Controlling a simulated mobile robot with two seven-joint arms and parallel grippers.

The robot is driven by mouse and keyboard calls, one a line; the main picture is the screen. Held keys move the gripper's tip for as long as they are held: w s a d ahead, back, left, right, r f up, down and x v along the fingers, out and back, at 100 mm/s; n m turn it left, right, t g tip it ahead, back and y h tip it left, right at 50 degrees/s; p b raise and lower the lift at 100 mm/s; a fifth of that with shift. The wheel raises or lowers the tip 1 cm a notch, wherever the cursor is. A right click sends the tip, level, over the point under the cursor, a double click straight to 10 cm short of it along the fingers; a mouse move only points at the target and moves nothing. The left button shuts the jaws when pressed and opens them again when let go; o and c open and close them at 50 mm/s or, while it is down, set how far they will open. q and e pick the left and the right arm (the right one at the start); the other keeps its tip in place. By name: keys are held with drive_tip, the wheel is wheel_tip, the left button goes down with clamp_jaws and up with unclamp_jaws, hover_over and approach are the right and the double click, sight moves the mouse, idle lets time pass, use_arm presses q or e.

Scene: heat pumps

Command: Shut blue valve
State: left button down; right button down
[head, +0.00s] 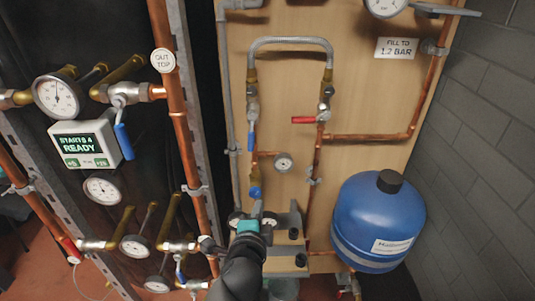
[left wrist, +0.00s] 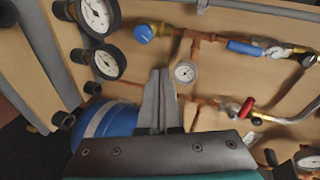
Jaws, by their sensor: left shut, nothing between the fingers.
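A valve with a blue lever (head: 251,136) sits on the left pipe of the wooden board. Its lever hangs down in line with the pipe. In the left wrist view the blue lever (left wrist: 246,48) is at upper right. A round blue knob (head: 255,191) is lower on the same pipe and shows in the wrist view (left wrist: 145,33). Another blue lever (head: 123,141) hangs on the dark left panel. My left gripper (head: 258,205) is shut and empty, below the board's blue lever and apart from it. Its fingers (left wrist: 158,76) point toward the small gauge. My right gripper is not in view.
A red lever (head: 303,119) lies across the right pipe. A small gauge (head: 284,162) sits between the pipes. A blue tank (head: 378,220) stands at right, beside a grey block wall (head: 490,130). A display box (head: 86,145) is on the left panel.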

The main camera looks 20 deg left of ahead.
sight(252, 133)
use_arm(q)
wheel_tip(252, 133, up, 10)
drive_tip(key=w+d+m+t, duration=0.2)
drive_tip(key=m+t, duration=0.1)
drive_tip(key=shift+w+d, duration=0.15)
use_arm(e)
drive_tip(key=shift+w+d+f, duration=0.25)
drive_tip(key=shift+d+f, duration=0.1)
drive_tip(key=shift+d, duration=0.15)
